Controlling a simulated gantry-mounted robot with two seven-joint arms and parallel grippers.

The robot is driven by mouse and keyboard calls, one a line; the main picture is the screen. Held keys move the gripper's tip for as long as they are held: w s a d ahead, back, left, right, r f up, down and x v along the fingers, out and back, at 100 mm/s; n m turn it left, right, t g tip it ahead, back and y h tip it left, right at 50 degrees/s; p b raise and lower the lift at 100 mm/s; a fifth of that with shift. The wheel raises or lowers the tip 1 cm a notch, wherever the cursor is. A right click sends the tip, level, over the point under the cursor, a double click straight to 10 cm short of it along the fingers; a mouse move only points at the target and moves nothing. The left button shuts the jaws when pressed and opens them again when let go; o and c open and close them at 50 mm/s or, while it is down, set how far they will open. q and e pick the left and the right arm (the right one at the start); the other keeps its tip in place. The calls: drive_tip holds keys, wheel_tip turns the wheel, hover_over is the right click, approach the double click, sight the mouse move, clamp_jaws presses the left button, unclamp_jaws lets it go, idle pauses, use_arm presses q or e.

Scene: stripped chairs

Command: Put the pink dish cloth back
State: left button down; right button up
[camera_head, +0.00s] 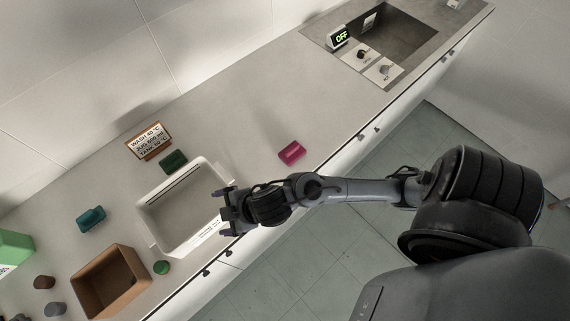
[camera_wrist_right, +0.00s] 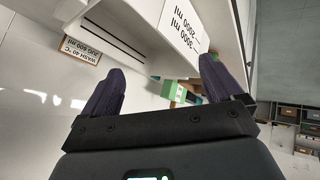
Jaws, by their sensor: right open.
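The pink dish cloth (camera_head: 291,152), a small folded block, lies on the grey counter (camera_head: 245,110), right of the white tub in the head view. My right gripper (camera_head: 222,212) is at the tub's right end, left of the cloth and apart from it. Its jaws are open with nothing between them; both fingers also show in the wrist view (camera_wrist_right: 160,84). The white tub (camera_head: 176,212) looks empty, though the gripper covers part of its right end. The cloth does not show in the wrist view. My left gripper is not in view.
A dark green block (camera_head: 173,161) and a sign (camera_head: 149,141) stand behind the tub. A teal block (camera_head: 91,219), brown box (camera_head: 126,288), green round piece (camera_head: 161,267) and green box (camera_head: 13,250) are left. A sink (camera_head: 397,38) is far right. Counter between is clear.

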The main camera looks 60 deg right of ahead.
drive_tip(key=s+d+f+m+g+h, duration=0.1)
drive_tip(key=s+d+f+m+g, duration=0.1)
drive_tip(key=s+d+m, duration=0.2)
drive_tip(key=s+d+f+m+g+h, duration=0.1)
drive_tip(key=s+d+m, duration=0.3)
drive_tip(key=s, duration=0.4)
drive_tip(key=shift+s+d+f+g+h, duration=0.35)
drive_tip(key=shift+d+g+h, duration=0.05)
drive_tip(key=shift+d+g, duration=0.4)
wheel_tip(320, 180, up, 14)
drive_tip(key=p, duration=1.4)
wheel_tip(320, 180, down, 26)
drive_tip(key=b, duration=2.6)
drive_tip(key=shift+f, duration=0.15)
drive_tip(key=shift+a, duration=0.1)
